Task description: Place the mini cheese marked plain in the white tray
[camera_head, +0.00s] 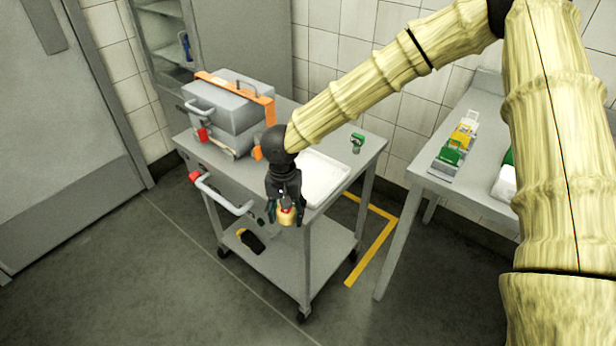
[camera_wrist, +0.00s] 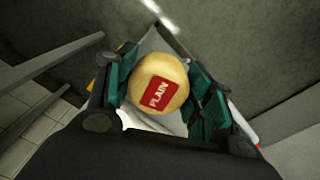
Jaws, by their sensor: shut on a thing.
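My gripper (camera_head: 286,208) is shut on a small round yellow cheese (camera_head: 287,218) with a red label. In the wrist view the label on the cheese (camera_wrist: 172,80) reads PLAIN, and a green-padded finger is on either side of it. The white tray (camera_head: 328,178) lies on the top of the grey trolley, just behind and to the right of my gripper, which hides part of it. The cheese appears at the trolley's near edge, not over the tray's visible part. A pale surface shows behind the cheese in the wrist view; I cannot tell what it is.
The grey trolley (camera_head: 360,165) also carries a grey box (camera_head: 228,105) with an orange bar and a small green item (camera_head: 357,141). A red-ended handle (camera_head: 222,195) juts from its near side. A side table (camera_head: 481,180) with green and yellow items stands at right.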

